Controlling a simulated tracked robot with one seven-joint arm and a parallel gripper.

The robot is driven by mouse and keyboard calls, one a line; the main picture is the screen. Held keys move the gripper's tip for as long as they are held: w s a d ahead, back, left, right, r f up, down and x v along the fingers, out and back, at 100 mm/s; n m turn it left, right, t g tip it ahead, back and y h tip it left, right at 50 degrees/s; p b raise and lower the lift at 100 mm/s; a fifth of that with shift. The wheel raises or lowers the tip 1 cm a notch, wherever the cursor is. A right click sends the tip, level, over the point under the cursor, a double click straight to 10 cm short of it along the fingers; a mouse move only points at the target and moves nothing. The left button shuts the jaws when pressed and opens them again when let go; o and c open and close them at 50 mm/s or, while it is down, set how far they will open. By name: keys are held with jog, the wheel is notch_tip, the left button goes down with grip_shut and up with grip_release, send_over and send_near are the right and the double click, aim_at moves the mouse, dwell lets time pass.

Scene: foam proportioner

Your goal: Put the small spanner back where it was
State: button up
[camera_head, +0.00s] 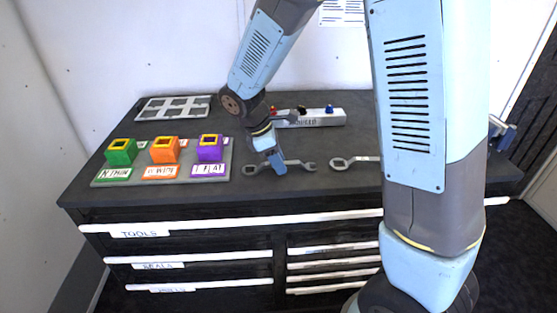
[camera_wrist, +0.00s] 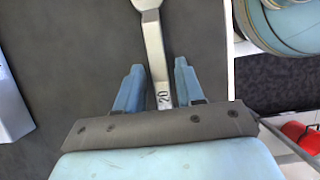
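A grey spanner (camera_head: 300,163) lies on the dark bench top in the head view, its ring end to the left and its open end to the right. My gripper (camera_head: 280,166) is down at its handle and hides part of it. In the wrist view the spanner's handle (camera_wrist: 155,55), with a dark marking, runs between my fingers (camera_wrist: 157,68). The fingers stand apart, with a narrow gap on each side of the handle. A second spanner (camera_head: 350,161) lies to the right, partly hidden by my arm. I cannot tell which spanner is smaller.
A grey board (camera_head: 100,182) with green, orange and purple blocks stands left of my gripper. A white-grey box (camera_head: 325,118) with coloured knobs is behind it. A grey frame tray (camera_head: 150,108) lies at the back left. Labelled drawers are below the front edge.

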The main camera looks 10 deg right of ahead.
jog(key=shift+o, duration=0.3)
jog(key=shift+r, duration=0.1)
jog(key=v, duration=1.2)
jog(key=s+d+r+m+t+y, duration=0.2)
jog(key=s+d+r+m+t, duration=0.1)
jog(key=s+d+m, duration=0.5)
jog(key=s+d+r+m+t+y, duration=0.2)
jog(key=s+d+r+m, duration=0.4)
jog(key=s+d+m, duration=0.3)
jog(key=d, duration=0.4)
jog(key=shift+s+r+m+t+y, duration=0.2)
jog(key=shift+r+m+t+y, duration=0.1)
jog(key=shift+t, duration=0.1)
